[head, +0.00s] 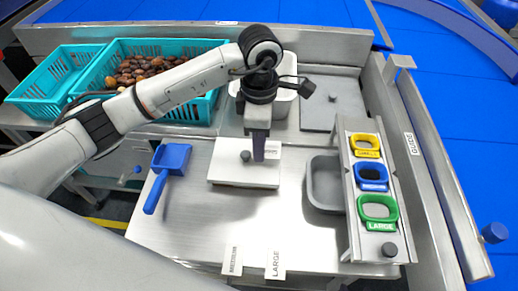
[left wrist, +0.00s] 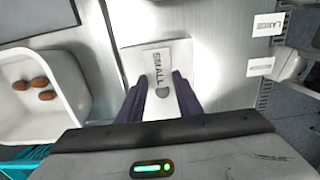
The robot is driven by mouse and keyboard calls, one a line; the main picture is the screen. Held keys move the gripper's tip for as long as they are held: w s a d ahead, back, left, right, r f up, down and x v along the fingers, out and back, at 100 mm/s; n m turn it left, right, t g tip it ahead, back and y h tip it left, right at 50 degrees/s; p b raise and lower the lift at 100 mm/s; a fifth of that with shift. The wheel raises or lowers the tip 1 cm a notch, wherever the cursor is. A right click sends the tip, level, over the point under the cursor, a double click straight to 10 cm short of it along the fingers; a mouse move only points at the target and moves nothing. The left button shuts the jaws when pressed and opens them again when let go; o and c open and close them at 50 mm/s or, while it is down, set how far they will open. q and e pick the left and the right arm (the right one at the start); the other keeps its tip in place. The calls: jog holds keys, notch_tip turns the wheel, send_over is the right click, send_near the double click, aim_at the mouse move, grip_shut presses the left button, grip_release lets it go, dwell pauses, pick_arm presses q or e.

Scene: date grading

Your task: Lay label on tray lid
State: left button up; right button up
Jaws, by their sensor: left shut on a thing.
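The white tray lid (head: 225,174) lies flat on the steel table, and a dark grey knob (head: 245,156) shows over it. It also shows in the left wrist view (left wrist: 132,62). My left gripper (head: 259,157) points down over the lid's far right part, shut on the white SMALL label (head: 272,150). In the left wrist view the label (left wrist: 160,62) shows its print between and beyond the fingertips, over the lid. I cannot tell whether the label touches the lid. My right gripper is not in view.
MEDIUM (head: 232,261) and LARGE (head: 275,265) labels lie at the table's front edge. A blue scoop (head: 167,165) lies left of the lid. A grey tray (head: 316,190) and a rack with coloured rings (head: 372,176) stand right. A white bin (left wrist: 75,85) holds dates.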

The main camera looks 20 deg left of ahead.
pick_arm(q)
jog(key=shift+f, duration=1.65)
jog(key=shift+f, duration=0.2)
jog(key=o, duration=1.1)
notch_tip(320, 180, up, 12)
jog(key=shift+r+b, duration=0.2)
jog(key=shift+b, duration=0.3)
